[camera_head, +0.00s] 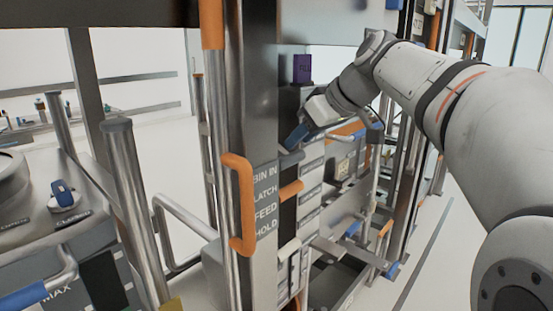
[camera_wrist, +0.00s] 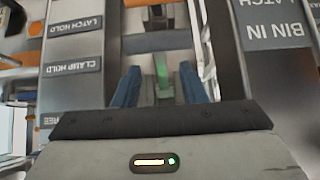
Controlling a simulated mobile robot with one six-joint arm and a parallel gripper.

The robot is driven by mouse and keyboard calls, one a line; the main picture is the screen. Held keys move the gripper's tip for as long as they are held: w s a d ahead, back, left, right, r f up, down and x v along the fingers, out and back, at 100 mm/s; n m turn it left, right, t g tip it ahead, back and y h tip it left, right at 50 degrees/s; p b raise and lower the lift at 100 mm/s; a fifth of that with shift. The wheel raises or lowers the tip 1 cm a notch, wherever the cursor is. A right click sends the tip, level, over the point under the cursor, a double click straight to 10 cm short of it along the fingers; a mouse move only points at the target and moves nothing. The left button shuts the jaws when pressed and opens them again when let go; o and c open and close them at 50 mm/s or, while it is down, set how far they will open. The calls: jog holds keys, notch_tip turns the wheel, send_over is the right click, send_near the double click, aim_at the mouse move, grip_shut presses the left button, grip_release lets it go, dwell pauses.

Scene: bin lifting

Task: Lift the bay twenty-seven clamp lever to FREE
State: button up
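My gripper (camera_head: 297,137) is at the label panel behind the grey post in the head view. In the wrist view its two blue fingers stand apart, and my gripper (camera_wrist: 160,72) is open. A narrow green strip (camera_wrist: 161,68) and a grey upright part show between the fingers; I cannot tell whether they touch. The wrist view is upside down and shows plates reading CLAMP HOLD (camera_wrist: 73,66), LATCH HOLD (camera_wrist: 75,26) and, partly cut, FREE (camera_wrist: 50,120). An orange grip (camera_head: 291,188) sticks out below my gripper in the head view. I cannot tell which part is the clamp lever.
The grey post (camera_head: 263,100) with BIN IN, LATCH, FEED and HOLD text carries an orange handle (camera_head: 240,205) just left of the panel. A purple block (camera_head: 302,68) is above. Metal rails stand at right.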

aim_at(282, 149)
jog(key=x, duration=0.7)
jog(key=shift+w+a+r, duration=0.1)
jog(key=shift+w+a, duration=0.2)
jog(key=shift+w, duration=0.1)
jog(key=shift+c, duration=0.2)
grip_shut()
